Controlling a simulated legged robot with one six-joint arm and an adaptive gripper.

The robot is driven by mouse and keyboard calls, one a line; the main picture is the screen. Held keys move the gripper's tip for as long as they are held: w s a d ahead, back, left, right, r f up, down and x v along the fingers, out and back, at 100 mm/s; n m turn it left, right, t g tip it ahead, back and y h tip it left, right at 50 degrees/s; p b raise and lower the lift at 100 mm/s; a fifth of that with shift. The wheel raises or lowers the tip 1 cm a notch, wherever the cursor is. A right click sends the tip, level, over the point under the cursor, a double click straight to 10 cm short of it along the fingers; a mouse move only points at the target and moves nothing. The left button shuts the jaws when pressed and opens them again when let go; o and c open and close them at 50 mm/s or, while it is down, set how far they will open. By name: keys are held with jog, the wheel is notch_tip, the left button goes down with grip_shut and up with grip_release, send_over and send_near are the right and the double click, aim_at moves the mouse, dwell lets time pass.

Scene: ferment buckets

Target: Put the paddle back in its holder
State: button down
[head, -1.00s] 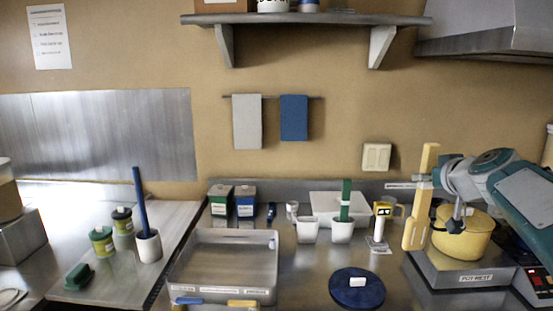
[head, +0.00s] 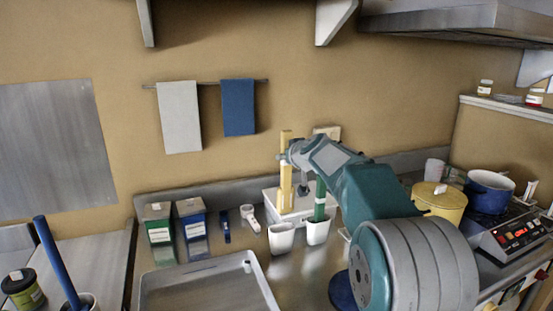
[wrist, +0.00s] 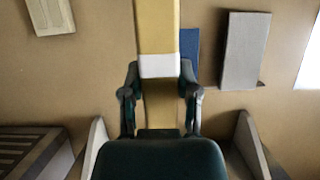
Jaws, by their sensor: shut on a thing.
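My gripper (head: 297,158) is shut on a yellow paddle (head: 286,175), held upright with its lower end free. In the wrist view the fingers (wrist: 159,98) close on both sides of the paddle (wrist: 158,25), just by its white band. In the head view the paddle's lower end shows just above a white holder (head: 281,240), apart from it; I cannot tell how far in depth. This holder looks empty. A second white holder (head: 318,232) to its right has a green paddle (head: 320,198) standing in it.
A steel tray (head: 205,278) lies in front. Green (head: 158,224) and blue (head: 191,218) boxes stand left of the holders. A blue paddle (head: 55,258) stands at far left.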

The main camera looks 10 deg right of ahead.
aim_at(285, 203)
jog(key=shift+w+a+f, duration=0.2)
jog(key=shift+w+f, duration=0.05)
jog(key=shift+f, duration=0.45)
jog(key=shift+w+a+f, duration=0.2)
jog(key=shift+a+f, duration=0.05)
jog(key=shift+f, duration=0.4)
jog(key=shift+w+a+f, duration=0.2)
jog(key=shift+w+f, duration=0.05)
jog(key=shift+f, duration=0.45)
jog(key=shift+d+f, duration=0.2)
jog(key=shift+f, duration=0.6)
jog(key=shift+d+f, duration=0.15)
jog(key=shift+f, duration=0.65)
jog(key=shift+a+f, duration=0.2)
jog(key=shift+f, duration=1.05)
jog(key=shift+d+f, duration=0.1)
jog(key=shift+f, duration=2.8)
jog(key=shift+c, duration=1.3)
grip_release()
